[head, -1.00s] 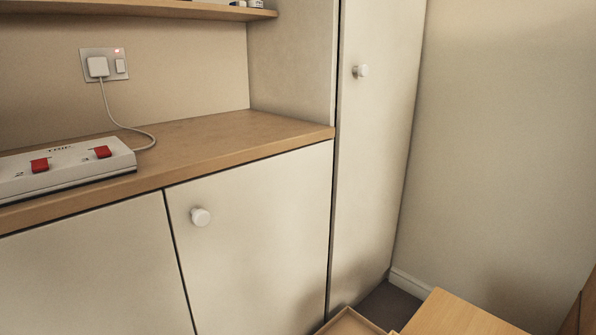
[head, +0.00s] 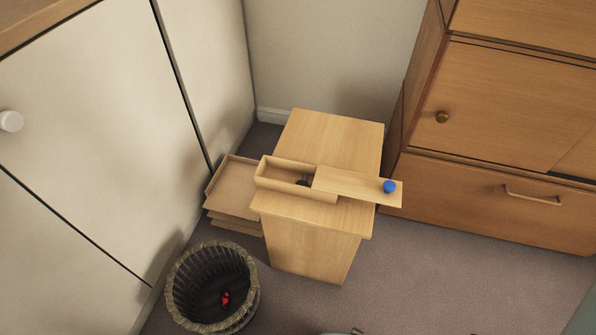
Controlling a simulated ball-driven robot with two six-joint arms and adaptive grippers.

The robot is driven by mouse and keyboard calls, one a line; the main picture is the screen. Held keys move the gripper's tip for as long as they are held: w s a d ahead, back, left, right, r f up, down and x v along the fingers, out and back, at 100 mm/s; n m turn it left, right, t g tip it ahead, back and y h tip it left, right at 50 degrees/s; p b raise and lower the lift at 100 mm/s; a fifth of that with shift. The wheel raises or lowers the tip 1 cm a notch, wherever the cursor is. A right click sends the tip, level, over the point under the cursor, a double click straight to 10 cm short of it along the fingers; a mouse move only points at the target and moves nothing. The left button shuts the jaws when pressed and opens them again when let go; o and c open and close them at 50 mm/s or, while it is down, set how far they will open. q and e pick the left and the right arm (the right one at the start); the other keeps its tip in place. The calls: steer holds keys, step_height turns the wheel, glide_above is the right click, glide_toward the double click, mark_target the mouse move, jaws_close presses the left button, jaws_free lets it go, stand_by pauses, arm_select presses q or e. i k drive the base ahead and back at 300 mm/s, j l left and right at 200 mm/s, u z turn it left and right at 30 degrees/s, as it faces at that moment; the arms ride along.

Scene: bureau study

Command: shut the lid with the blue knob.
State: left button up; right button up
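The lid (head: 345,183) is a flat, light wooden panel with a blue knob (head: 389,187) near its right end. It lies over the right part of a small wooden box (head: 295,194) and sticks out to the right, past the edge of the small wooden cabinet (head: 322,141) under it. The left part of the box is open, and a small dark thing (head: 303,182) shows inside near the lid's left end. Neither of my grippers is in view.
Stacked trays or open drawers (head: 233,188) stick out at the cabinet's left. A wicker basket (head: 178,287) with a red thing inside stands on the floor in front. A large wooden bureau (head: 500,150) stands at right. Carpet (head: 440,280) is clear in front of it.

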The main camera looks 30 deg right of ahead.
mark_target(338, 181)
steer(key=z, duration=1.5)
steer(key=i+l+z, duration=0.15)
steer(key=l, duration=0.15)
